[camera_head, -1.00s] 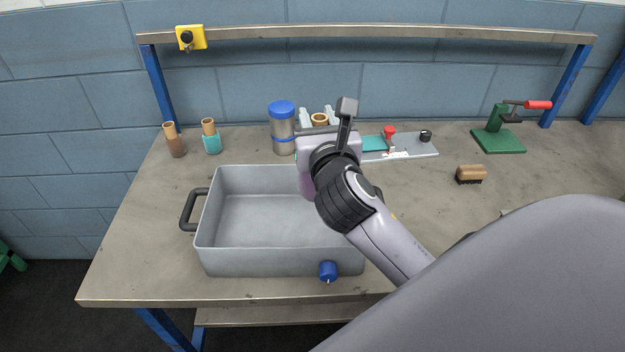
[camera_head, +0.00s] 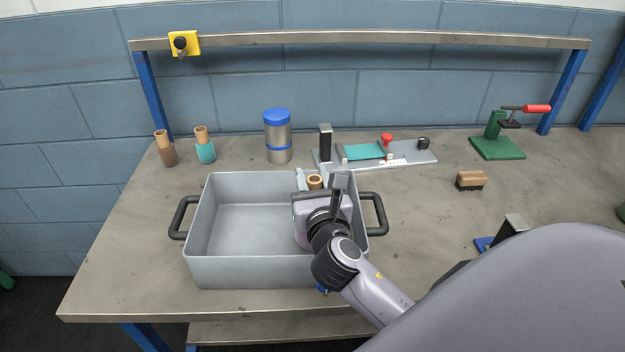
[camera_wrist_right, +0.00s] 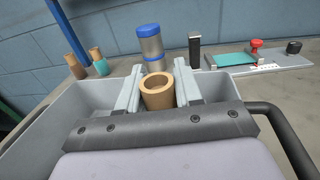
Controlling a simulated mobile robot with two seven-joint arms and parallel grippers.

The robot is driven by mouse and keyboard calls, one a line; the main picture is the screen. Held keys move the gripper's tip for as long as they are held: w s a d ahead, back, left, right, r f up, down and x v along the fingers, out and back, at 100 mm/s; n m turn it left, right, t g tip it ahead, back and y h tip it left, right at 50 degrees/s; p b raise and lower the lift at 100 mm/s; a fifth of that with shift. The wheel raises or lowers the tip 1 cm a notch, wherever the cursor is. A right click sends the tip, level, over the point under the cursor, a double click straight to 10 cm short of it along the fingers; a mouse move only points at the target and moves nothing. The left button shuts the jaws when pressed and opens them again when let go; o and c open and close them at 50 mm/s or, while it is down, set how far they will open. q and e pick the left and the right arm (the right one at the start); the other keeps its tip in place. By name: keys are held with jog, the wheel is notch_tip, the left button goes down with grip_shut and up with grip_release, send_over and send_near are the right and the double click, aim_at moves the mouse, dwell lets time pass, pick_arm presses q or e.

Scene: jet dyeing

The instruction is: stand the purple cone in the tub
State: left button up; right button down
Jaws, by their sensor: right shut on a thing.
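The grey tub (camera_head: 225,272) stands on the table with its mouth open upward and a dark handle at each end. My right gripper (camera_head: 314,178) is over the right part of the tub, shut on the purple cone. The cone's tan core tube (camera_head: 315,182) shows between the fingers. The tube also shows upright between the fingers in the right wrist view (camera_wrist_right: 158,92). The purple body is mostly hidden behind my gripper and wrist, so I cannot tell whether its base touches the tub floor. My left gripper is not in view.
A brown cone (camera_head: 166,153) and a teal cone (camera_head: 205,150) stand at the back left. A steel canister (camera_head: 278,145) with a blue lid stands behind the tub. A grey board (camera_head: 412,158), brush (camera_head: 471,181) and green stand (camera_head: 497,149) are to the right. The tub's left part is empty.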

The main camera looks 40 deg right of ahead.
jog(key=shift+f, duration=0.15)
jog(key=c, duration=0.8)
grip_release()
jog(key=shift+o, duration=0.2)
jog(key=shift+s, duration=0.2)
jog(key=b+v, duration=0.1)
jog(key=v, duration=1)
jog(key=shift+s+a, duration=0.2)
jog(key=shift+s, duration=0.1)
